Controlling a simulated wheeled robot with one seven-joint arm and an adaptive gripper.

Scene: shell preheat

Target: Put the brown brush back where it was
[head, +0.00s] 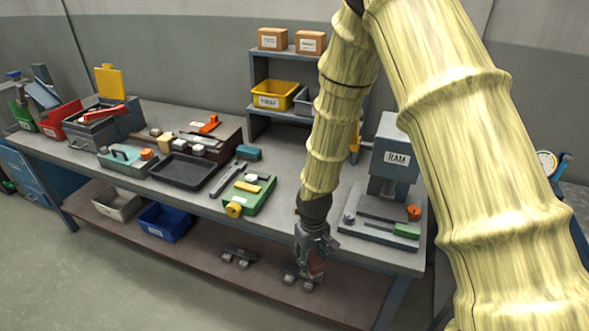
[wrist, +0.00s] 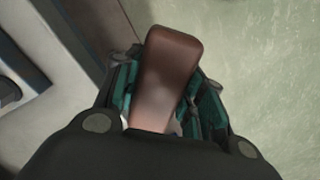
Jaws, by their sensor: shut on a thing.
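My gripper (head: 308,262) hangs in front of the workbench's front edge, near its right end in the head view. It is shut on the brown brush (wrist: 168,70), which shows in the wrist view as a smooth brown block between the two green-lined fingers. In the head view a small brown part of the brush (head: 317,266) shows at the fingers. The brush's bristles cannot be made out. Where the brush stood before is not shown.
The workbench (head: 285,200) carries a green tray (head: 249,194), a black tray (head: 182,172) and a grey press marked RAM (head: 394,160). Below, a brown shelf (head: 200,262) holds a blue bin (head: 165,222) and dark wheeled items. A shelf rack (head: 262,122) stands behind.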

